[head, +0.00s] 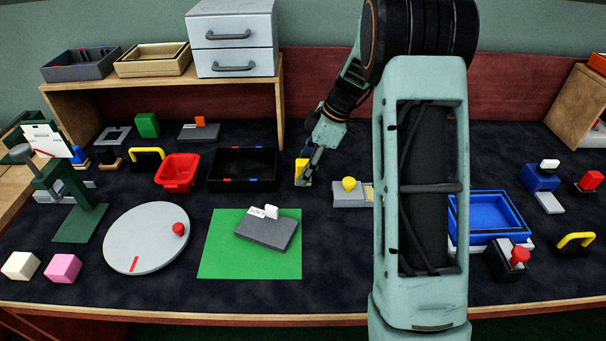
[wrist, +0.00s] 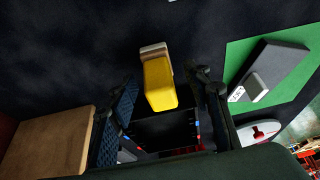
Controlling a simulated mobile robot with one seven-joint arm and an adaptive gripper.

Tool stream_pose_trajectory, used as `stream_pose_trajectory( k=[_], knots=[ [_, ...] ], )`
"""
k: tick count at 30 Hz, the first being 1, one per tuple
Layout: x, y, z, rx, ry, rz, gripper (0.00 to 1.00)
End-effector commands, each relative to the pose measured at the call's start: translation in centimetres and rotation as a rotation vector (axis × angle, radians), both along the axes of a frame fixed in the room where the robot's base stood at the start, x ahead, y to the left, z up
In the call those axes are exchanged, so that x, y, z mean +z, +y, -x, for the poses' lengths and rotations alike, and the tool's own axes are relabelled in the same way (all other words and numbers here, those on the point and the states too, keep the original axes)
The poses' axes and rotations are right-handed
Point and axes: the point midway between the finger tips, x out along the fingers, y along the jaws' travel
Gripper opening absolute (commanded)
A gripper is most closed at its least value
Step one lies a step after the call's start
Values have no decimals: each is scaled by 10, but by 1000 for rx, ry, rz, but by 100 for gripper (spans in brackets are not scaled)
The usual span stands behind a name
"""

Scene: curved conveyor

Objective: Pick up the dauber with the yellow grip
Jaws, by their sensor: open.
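The dauber with the yellow grip (head: 301,170) stands on the dark table top, right of the black tray, in the head view. In the wrist view its yellow block grip (wrist: 160,88) shows with a brown and pale end (wrist: 153,50) beyond it. My gripper (head: 308,174) is open and low beside the dauber, partly overlapping it in the head view. In the wrist view the two fingers of my gripper (wrist: 166,88) lie on either side of the yellow grip, with gaps showing. I cannot tell whether either finger touches it.
A black tray (head: 212,184) is close on the left. A grey block with a yellow knob (head: 348,184) is to the right. A green mat (head: 222,262) with a grey stamp-like block (head: 268,233) lies in front. A wooden shelf (head: 100,84) stands behind left.

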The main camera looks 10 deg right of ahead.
Motion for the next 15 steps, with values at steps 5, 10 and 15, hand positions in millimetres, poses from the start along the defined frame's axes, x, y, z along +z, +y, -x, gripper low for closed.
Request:
stream_pose_trajectory(
  k=[5,10,15],
  knots=[
    [-9,3,-1,0,-1,0,45],
    [-8,3,-1,0,-1,0,39],
    [-8,3,-1,0,-1,0,21]
  ],
)
